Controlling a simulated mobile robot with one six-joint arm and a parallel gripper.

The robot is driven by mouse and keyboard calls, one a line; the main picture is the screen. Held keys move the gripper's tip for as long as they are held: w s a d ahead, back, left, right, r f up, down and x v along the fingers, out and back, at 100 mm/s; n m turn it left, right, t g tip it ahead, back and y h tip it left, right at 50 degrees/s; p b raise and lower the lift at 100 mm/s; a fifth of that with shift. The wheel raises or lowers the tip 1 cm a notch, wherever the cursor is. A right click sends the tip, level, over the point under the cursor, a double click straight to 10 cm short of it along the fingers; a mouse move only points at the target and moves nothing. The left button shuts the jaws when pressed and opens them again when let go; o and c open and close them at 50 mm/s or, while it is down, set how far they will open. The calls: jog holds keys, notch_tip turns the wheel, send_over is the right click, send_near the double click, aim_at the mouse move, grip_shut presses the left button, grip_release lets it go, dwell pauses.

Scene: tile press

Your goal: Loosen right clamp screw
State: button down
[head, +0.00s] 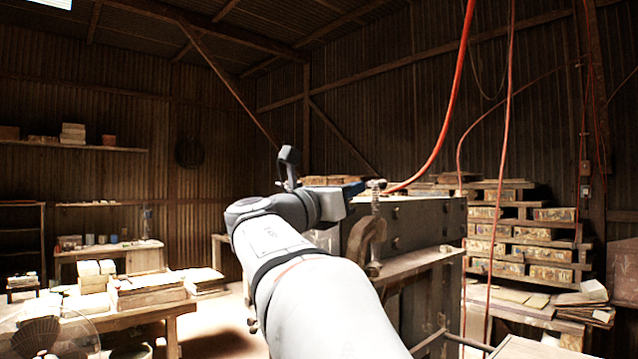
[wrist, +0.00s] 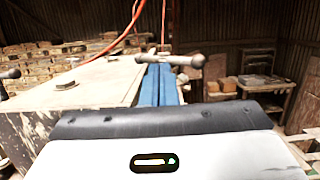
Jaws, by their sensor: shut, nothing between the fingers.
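My gripper (wrist: 155,70) has blue fingers, which are shut with nothing between them. In the wrist view their tips are at the grey T-bar handle of a clamp screw (wrist: 185,61), the right one of two handles there. I cannot tell whether they touch it. In the head view my gripper (head: 358,187) points right, at the top of the clamp screw (head: 376,184). Its rusty C-shaped clamp (head: 371,240) grips the edge of the grey press (head: 420,222). A second clamp handle (wrist: 9,74) shows at the left edge of the wrist view.
The press top (wrist: 95,82) carries a bolt head (wrist: 66,85). Red hoses (head: 452,105) hang near the press. Shelves of stacked tiles (head: 520,250) stand behind it at right. A workbench (head: 150,312) stands at left, with open floor between.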

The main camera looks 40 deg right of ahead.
jog(key=a, duration=0.8)
jog(key=shift+s, duration=0.3)
jog(key=shift+f, duration=0.1)
